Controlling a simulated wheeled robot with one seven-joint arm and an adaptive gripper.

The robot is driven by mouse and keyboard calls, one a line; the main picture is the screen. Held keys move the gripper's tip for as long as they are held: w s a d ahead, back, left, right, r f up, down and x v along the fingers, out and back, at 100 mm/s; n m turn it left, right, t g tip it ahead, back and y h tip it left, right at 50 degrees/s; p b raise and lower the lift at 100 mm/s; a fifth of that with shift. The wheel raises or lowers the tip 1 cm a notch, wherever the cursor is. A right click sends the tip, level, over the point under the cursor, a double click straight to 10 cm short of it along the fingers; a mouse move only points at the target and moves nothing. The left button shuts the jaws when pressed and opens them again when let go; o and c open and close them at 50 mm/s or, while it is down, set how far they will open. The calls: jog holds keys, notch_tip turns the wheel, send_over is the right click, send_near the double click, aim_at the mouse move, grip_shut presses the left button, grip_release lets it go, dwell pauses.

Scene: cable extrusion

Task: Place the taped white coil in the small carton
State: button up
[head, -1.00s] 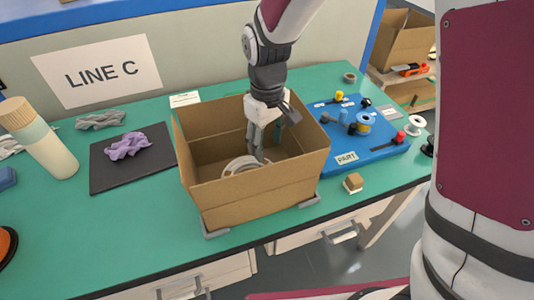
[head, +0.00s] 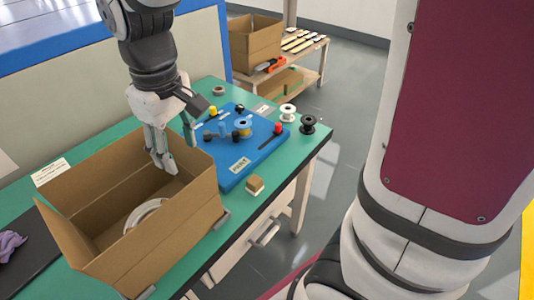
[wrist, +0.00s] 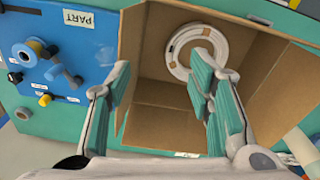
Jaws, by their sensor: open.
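The taped white coil (head: 147,213) lies flat inside the open small carton (head: 190,212), on its floor near the front wall. In the wrist view the coil (wrist: 197,50) shows as a white ring with tan tape pieces, beyond my fingers. My gripper (head: 178,158) is open and empty above the carton's back right part.
A blue board (head: 240,165) with spools and small parts lies right of the carton. A small tan block (head: 254,185) sits at the table's front. White and black spools stand by the right edge. A shelf (head: 290,65) with another carton stands behind.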

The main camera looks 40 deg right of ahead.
jog(key=s+d+r+m, duration=0.1)
jog(key=s+d+m, duration=0.1)
jog(key=s, duration=0.4)
jog(key=s+d+r+m+t, duration=0.1)
jog(key=s+d+r, duration=0.1)
jog(key=s+d, duration=0.2)
jog(key=s+d+r+m, duration=0.1)
jog(key=s+d+m, duration=0.1)
jog(key=s, duration=0.8)
jog(key=shift+d+r+m+t, duration=0.3)
jog(key=shift+d+r, duration=0.1)
jog(key=shift+d, duration=0.3)
jog(key=shift+s, duration=0.1)
notch_tip(320, 180, up, 11)
jog(key=t+p, duration=0.2)
jog(key=p, duration=0.7)
jog(key=shift+d+f, duration=0.15)
jog(key=shift+c, duration=0.3)
